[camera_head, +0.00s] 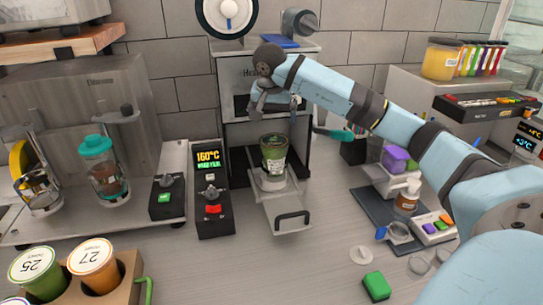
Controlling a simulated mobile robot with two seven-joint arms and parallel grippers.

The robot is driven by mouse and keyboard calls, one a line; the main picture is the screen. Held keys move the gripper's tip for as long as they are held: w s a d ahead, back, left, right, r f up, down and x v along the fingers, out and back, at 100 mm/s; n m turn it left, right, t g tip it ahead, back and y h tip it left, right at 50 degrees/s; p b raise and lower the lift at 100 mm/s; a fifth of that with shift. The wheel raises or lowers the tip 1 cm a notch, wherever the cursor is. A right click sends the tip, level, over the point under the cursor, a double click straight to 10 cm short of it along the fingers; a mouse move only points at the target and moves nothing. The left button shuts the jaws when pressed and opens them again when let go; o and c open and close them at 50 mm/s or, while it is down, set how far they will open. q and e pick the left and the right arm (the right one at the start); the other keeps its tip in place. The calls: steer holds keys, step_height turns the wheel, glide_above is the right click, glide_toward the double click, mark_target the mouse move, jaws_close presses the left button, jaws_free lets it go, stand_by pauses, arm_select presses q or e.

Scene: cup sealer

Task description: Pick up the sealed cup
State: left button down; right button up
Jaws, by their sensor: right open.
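The cup (274,154) is green with a dark lid and stands upright in the holder of the sealer's pulled-out tray (282,212). The sealer (240,95) stands against the back wall, with a large film reel on top. My right arm reaches in from the right, and its open gripper (256,112) hangs in front of the sealer's upper body, above and slightly left of the cup. The gripper looks empty and apart from the cup. My right arm covers part of the sealer's upper right side. My left gripper is not in view.
A control box (211,195) with a 160°C display stands left of the tray. A carrier (122,285) with numbered cups is at the lower left. A scale, small jars and a green block (377,286) lie to the right. The counter before the tray is clear.

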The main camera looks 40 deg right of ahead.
mark_target(274, 141)
steer(key=x, duration=0.5)
steer(key=shift+w+d+f+p, duration=0.1)
steer(key=shift+f+p, duration=0.2)
steer(key=shift+f, duration=0.05)
steer(key=x, duration=0.1)
steer(key=p+x, duration=0.1)
steer(key=x, duration=0.2)
steer(key=shift+a+f, duration=0.3)
steer(key=shift+f, duration=0.05)
steer(key=shift+d+f+p, duration=0.15)
steer(key=shift+f+p, duration=0.15)
steer(key=shift+f, duration=0.2)
steer(key=shift+r, duration=0.1)
steer(key=c, duration=1)
steer(key=shift+r, duration=0.15)
